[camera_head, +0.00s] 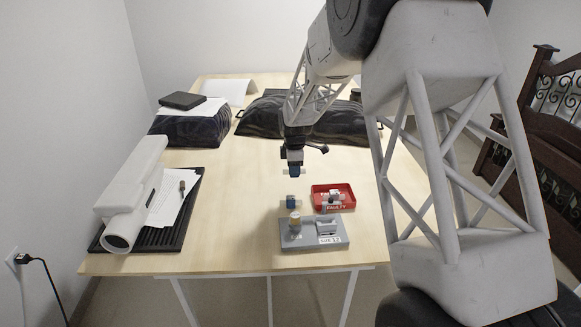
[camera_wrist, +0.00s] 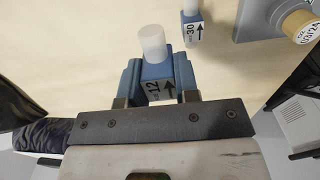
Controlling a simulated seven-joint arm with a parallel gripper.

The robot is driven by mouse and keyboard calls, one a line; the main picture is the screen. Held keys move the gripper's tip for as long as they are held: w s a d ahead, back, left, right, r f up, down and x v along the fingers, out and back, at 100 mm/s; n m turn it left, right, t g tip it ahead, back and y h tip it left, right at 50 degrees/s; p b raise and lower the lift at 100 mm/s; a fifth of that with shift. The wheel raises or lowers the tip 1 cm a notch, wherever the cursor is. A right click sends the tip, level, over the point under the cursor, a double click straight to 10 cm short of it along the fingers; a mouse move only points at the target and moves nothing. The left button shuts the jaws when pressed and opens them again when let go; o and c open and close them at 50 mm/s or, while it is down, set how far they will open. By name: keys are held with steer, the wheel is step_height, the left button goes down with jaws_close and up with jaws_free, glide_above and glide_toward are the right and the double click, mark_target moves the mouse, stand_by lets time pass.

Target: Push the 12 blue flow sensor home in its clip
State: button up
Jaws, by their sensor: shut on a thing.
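My gripper (camera_head: 293,160) is shut on the 12 blue flow sensor (camera_wrist: 156,72), a blue block with a white cylindrical end, a "12" and a black arrow. In the head view the sensor (camera_head: 294,171) hangs below my gripper, over the table behind the other parts. The grey base (camera_head: 298,241) stands near the table's front edge, with a labelled clip (camera_head: 327,228) on its right and a tan-topped cylinder (camera_head: 294,219) on its left. The sensor is well apart from the base. The clip's inside is too small to make out.
A blue sensor marked 30 (camera_wrist: 192,27) stands on the table between my gripper and the base. A red tray (camera_head: 318,207) marked "FAULTY" holds a small part. A white device (camera_head: 133,195) lies on a black mat at left. Dark bags lie at the back.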

steer(key=s+d, duration=0.4)
steer(key=s, duration=0.4)
steer(key=s+d+r, duration=0.1)
steer(key=s+d, duration=0.4)
steer(key=s, duration=0.4)
steer(key=shift+f, duration=0.25)
steer(key=shift+f, duration=2.15)
steer(key=shift+f, duration=1.35)
stand_by(1.9)
steer(key=o, duration=1)
